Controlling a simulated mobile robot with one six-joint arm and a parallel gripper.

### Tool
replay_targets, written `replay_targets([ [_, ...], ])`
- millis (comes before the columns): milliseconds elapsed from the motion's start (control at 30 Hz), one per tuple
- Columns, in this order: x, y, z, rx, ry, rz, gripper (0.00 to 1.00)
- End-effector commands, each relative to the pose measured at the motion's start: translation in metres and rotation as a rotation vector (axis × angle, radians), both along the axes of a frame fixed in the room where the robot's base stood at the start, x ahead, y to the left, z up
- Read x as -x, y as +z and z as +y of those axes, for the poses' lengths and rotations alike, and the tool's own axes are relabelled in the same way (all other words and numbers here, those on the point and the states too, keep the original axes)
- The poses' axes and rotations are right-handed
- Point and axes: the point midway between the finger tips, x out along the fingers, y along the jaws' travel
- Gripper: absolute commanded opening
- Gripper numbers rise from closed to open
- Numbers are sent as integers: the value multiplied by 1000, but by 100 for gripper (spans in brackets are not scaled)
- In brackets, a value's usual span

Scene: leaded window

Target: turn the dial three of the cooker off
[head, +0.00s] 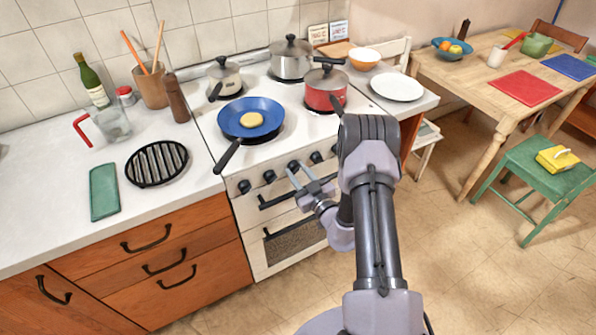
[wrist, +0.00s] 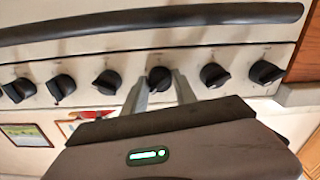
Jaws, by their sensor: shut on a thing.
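The cooker (head: 247,210) has a row of black dials along its white front panel. Dial three (head: 293,166), third from the left in the head view, also shows in the wrist view (wrist: 159,79), where the picture is upside down. My gripper (head: 298,170) is at this dial from the front, its two fingers (wrist: 162,86) on either side of the knob and shut on it. The fingers and my gripper's body hide part of the panel around it. I cannot read which way the dial's mark points.
Neighbouring dials (wrist: 213,75) (wrist: 107,82) sit close on both sides. The oven handle (head: 290,192) runs just below the dials. A blue pan (head: 251,117) has its handle jutting over the cooker's front edge; a red pot (head: 326,90) stands behind my arm. The floor to the right is partly clear.

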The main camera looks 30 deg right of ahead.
Motion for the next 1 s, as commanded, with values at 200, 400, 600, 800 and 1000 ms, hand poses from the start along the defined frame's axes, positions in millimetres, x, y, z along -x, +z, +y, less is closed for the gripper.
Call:
replay_targets([
  [200, 1, 0, 0, 190, 0, -3, 0],
  [400, 1, 0, 0, 382, 1, -10, 0],
  [600, 1, -1, -1, 560, 2, -15, 0],
  [800, 1, -1, -1, 708, 2, -20, 0],
  [1000, 1, -1, -1, 815, 2, -24, 0],
])
